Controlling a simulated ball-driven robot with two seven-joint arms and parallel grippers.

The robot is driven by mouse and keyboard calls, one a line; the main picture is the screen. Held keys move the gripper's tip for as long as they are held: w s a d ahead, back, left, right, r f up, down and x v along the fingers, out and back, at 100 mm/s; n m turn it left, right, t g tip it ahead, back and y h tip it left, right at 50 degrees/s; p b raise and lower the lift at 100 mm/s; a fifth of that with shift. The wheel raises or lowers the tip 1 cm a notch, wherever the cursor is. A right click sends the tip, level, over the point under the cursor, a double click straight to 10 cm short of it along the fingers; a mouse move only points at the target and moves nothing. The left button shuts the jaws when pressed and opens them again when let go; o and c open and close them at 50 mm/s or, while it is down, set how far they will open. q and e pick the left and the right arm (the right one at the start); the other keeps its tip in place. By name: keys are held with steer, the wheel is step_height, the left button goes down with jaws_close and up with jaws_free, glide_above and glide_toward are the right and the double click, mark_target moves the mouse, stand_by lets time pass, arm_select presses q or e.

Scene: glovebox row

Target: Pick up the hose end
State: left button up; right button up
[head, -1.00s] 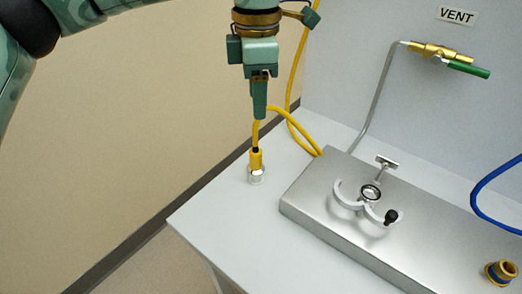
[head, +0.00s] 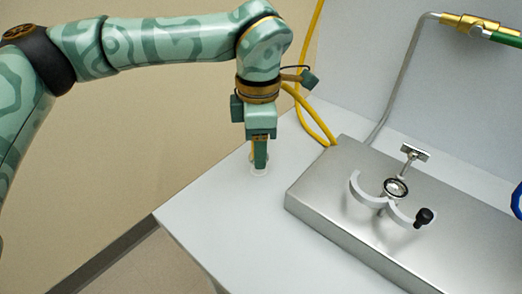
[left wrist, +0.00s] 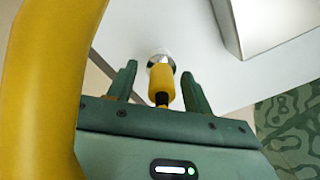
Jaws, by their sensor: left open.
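The hose end (left wrist: 161,82) is a yellow sleeve with a black collar and a metal tip, seated at a pale round holder (left wrist: 158,56) on the bench. In the left wrist view it lies between the two fingers of my left gripper (left wrist: 161,85), which is open, with a gap on either side of it. In the head view my left gripper (head: 260,157) points down over the same spot and hides most of the hose end. The yellow hose (head: 316,118) rises behind the wrist. My right gripper is out of view.
A metal block (head: 330,215) with a clamp with curved white arms (head: 372,200) and a black knob (head: 424,217) stands to the right. A brass valve with a green handle (head: 505,38) is on the back wall. The bench's left part (head: 215,215) is clear.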

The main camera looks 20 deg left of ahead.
arm_select(q)
steer(key=shift+s+r, duration=0.1)
steer(key=shift+r, duration=0.1)
steer(key=shift+c, duration=0.3)
steer(key=c, duration=1)
jaws_close()
steer(key=shift+r, duration=0.15)
